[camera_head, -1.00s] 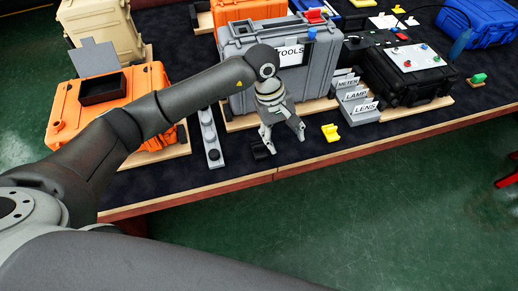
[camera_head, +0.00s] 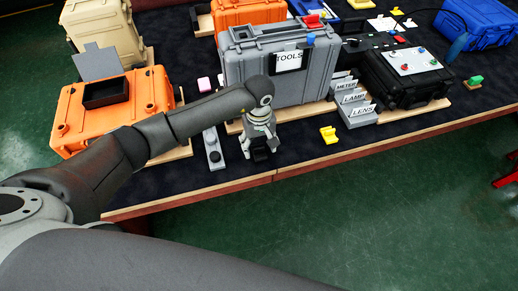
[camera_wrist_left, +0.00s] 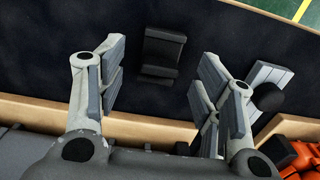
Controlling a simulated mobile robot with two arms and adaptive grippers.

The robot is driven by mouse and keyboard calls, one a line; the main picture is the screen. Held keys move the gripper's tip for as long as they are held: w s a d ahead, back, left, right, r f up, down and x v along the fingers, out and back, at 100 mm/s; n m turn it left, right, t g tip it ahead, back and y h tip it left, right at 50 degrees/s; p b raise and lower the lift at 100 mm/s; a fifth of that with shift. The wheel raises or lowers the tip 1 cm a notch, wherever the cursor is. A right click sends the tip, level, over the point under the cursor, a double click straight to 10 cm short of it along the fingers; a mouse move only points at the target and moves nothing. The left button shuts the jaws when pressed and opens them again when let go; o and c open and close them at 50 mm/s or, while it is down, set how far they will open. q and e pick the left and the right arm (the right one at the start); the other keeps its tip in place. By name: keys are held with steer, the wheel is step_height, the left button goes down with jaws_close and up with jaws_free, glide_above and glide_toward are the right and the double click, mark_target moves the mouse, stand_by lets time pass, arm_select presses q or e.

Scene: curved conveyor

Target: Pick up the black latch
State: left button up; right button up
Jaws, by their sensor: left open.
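The black latch (camera_head: 260,155) lies on the dark table mat near the front edge, in front of the grey tools case. It also shows in the left wrist view (camera_wrist_left: 163,50), between and a little beyond the fingertips. My left gripper (camera_head: 259,149) is open above the latch, with one finger to each side of it in the head view. In the left wrist view the two fingers (camera_wrist_left: 158,78) stand apart with nothing between their pads touching them. My right gripper is in neither view.
The grey tools case (camera_head: 275,75) stands on a wooden base behind the gripper. A grey strip with black knobs (camera_head: 213,147) lies left of the latch, and a yellow piece (camera_head: 328,134) to the right. The orange case (camera_head: 110,115) stands further left.

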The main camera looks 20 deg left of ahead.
arm_select(q)
steer(key=shift+f, duration=1.1)
steer(key=c, duration=1.1)
steer(key=shift+o, duration=0.2)
steer(key=shift+r, duration=0.1)
steer(key=shift+w+r, duration=0.1)
steer(key=shift+r, duration=0.4)
step_height(320, 180, up, 2)
steer(key=shift+r, duration=0.15)
steer(key=s+d+r+b, duration=0.1)
steer(key=s+d+r, duration=0.2)
steer(key=s+r, duration=0.3)
steer(key=s+d+r+b, duration=0.1)
steer(key=s+d+r, duration=0.2)
steer(key=s+r, duration=0.3)
steer(key=shift+s+d+r+b, duration=0.2)
steer(key=shift+d+r+b, duration=0.15)
steer(key=shift+r, duration=0.2)
